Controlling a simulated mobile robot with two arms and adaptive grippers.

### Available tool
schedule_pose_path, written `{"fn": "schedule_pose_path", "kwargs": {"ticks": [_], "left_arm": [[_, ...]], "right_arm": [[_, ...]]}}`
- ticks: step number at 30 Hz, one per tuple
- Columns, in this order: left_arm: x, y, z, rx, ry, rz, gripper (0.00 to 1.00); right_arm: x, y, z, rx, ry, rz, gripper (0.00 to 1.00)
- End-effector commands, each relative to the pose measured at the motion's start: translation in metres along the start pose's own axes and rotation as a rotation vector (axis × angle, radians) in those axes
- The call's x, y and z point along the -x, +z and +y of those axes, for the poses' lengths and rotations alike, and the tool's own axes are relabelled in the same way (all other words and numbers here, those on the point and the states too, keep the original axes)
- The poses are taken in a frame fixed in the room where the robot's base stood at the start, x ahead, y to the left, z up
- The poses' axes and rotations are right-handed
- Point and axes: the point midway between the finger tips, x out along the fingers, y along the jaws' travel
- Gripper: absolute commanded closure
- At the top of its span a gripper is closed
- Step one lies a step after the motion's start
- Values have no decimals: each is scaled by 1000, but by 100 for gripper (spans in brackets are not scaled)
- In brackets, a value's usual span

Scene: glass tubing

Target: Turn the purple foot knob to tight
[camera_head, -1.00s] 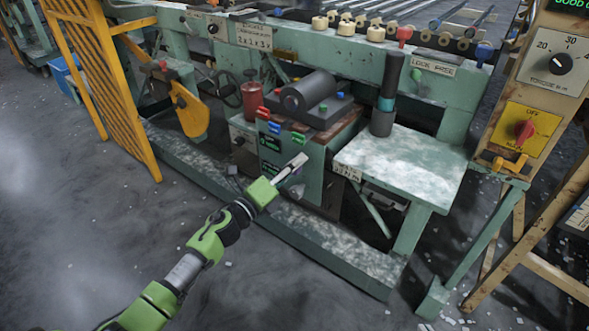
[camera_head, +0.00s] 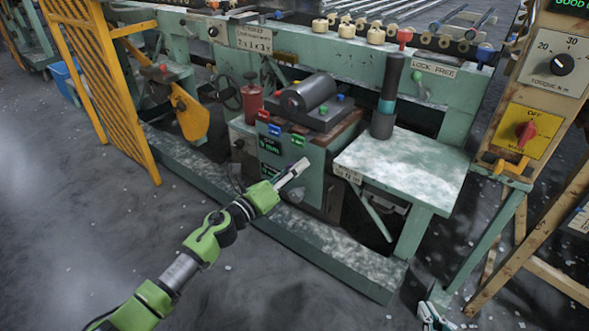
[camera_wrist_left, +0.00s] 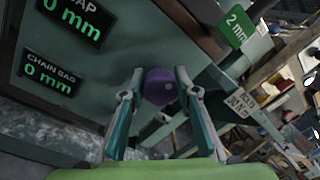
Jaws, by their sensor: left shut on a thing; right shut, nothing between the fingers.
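The purple foot knob (camera_wrist_left: 160,87) is a small round knob. It shows in the left wrist view between the fingertips of my left gripper (camera_wrist_left: 159,78), which is shut on it. In the head view my left gripper (camera_head: 297,171) reaches the lower front of the green machine box, and I cannot make out the knob there. My right gripper (camera_head: 434,318) shows only partly at the bottom edge of the head view, low in front of the machine frame, shut and empty.
Green digital readouts (camera_wrist_left: 62,75) are on the box face beside the gripper. A pale green shelf table (camera_head: 410,165) stands to the right, with a dark upright cylinder (camera_head: 385,110) on it. A yellow slatted guard (camera_head: 95,85) is at left. The floor in front is open.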

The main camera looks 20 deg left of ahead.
Motion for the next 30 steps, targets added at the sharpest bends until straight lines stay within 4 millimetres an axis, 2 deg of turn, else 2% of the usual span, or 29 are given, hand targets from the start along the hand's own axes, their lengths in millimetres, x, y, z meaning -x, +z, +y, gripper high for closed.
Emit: {"fn": "schedule_pose_path", "kwargs": {"ticks": [2, 3, 5, 17, 20, 30], "left_arm": [[0, -2, 0, -4, 0, 3, 93], [0, -2, 0, -4, 0, 3, 66], [0, -2, 0, -3, 0, 3, 54], [4, -1, 1, -1, 1, 2, 54], [15, -1, 1, -1, 2, 2, 54], [80, -3, 1, 0, 2, 4, 54]], "right_arm": [[0, 0, 0, 0, 0, -1, 100], [0, 0, 0, 0, 0, -1, 100], [0, 0, 0, 0, 0, -1, 100], [0, -2, 0, 0, -1, 4, 100], [0, -1, 0, 0, -1, 3, 100], [0, 0, 0, 0, 0, 1, 100]]}}
